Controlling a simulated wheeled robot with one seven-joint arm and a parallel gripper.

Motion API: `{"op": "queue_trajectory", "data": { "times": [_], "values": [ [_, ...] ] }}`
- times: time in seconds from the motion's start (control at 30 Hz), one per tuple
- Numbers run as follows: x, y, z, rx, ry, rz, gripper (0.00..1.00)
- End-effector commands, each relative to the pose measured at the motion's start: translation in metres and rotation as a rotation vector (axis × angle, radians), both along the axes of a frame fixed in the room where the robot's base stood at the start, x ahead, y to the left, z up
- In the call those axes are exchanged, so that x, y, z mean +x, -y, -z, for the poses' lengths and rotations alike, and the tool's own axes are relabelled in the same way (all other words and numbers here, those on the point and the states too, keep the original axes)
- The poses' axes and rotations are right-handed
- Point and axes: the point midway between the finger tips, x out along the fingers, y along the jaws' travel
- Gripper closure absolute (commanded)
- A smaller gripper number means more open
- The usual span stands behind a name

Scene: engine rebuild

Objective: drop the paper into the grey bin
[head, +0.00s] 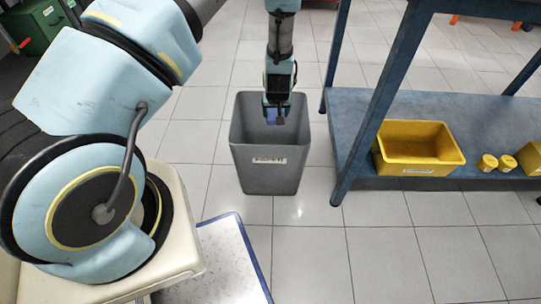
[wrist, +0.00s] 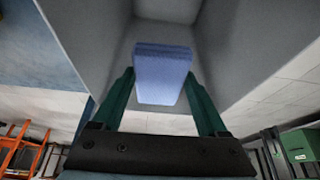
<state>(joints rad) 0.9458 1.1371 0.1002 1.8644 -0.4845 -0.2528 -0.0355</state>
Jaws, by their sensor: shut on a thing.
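The grey bin (head: 268,167) stands upright on the tiled floor, left of the blue bench, with a white label on its front. My gripper (head: 276,115) points down at the bin's opening. It is shut on a blue block-like thing, likely the paper (head: 271,114). In the wrist view the blue paper (wrist: 162,72) sits between the two green fingers of my gripper (wrist: 161,90). The grey bin's inner walls (wrist: 235,45) surround it in that view. The bin's floor is largely hidden in the head view.
A blue bench (head: 352,110) stands right of the bin, its leg close by. Its lower shelf holds a yellow bin (head: 417,150) and yellow containers (head: 488,163). A blue-edged white board (head: 226,262) lies in front. Floor in front of the bin is clear.

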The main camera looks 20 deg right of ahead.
Motion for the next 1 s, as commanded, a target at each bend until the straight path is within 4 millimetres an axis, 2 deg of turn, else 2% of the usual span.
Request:
{"op": "queue_trajectory", "data": {
  "times": [0.2,0.23,0.4,0.73,0.87,1.0],
  "values": [
    [0.000,0.000,0.000,0.000,0.000,0.000,0.94],
    [0.000,0.000,0.000,0.000,0.000,0.000,0.21],
    [0.000,0.000,0.000,0.000,0.000,0.000,0.02],
    [-0.002,-0.001,-0.005,0.000,0.000,0.000,0.00],
    [-0.008,-0.003,-0.021,-0.001,0.001,0.000,0.00],
    [-0.018,-0.007,-0.048,-0.002,0.001,0.000,0.00]
  ]
}}
